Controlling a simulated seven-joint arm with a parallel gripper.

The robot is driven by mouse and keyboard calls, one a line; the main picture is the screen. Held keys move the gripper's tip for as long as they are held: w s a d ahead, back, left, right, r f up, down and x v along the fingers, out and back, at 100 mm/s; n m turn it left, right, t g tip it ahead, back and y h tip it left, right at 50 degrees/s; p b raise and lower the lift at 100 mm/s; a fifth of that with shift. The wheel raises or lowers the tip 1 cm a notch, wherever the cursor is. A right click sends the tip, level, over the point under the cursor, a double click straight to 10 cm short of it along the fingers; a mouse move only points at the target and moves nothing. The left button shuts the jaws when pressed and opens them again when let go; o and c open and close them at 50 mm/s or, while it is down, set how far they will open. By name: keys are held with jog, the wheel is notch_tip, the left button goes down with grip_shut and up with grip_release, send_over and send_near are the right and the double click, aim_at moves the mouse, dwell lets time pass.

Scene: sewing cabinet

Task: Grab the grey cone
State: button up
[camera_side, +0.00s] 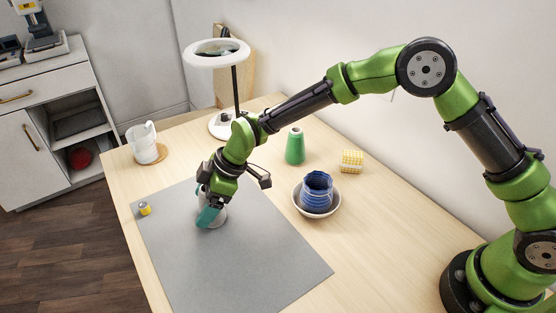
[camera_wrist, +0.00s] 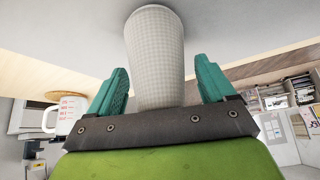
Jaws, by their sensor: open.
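The grey cone (camera_wrist: 154,55) stands between the two teal fingers of my gripper (camera_wrist: 158,85) in the wrist view. A small gap shows on each side of it, so the fingers are apart and not closed on it. In the side view, my gripper (camera_side: 210,216) points down at the grey mat (camera_side: 250,260). The cone (camera_side: 220,216) is mostly hidden behind the fingers there, with its base on the mat.
A green cone (camera_side: 295,146), a bowl (camera_side: 314,212) with a blue spool (camera_side: 317,187), and a yellow block (camera_side: 351,161) stand to the right. A white jug (camera_side: 146,145), ring lamp (camera_side: 216,53) and small yellow spool (camera_side: 144,208) are around. The mat's front is clear.

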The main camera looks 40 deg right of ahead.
jog(key=c, duration=1.1)
jog(key=shift+r, duration=0.1)
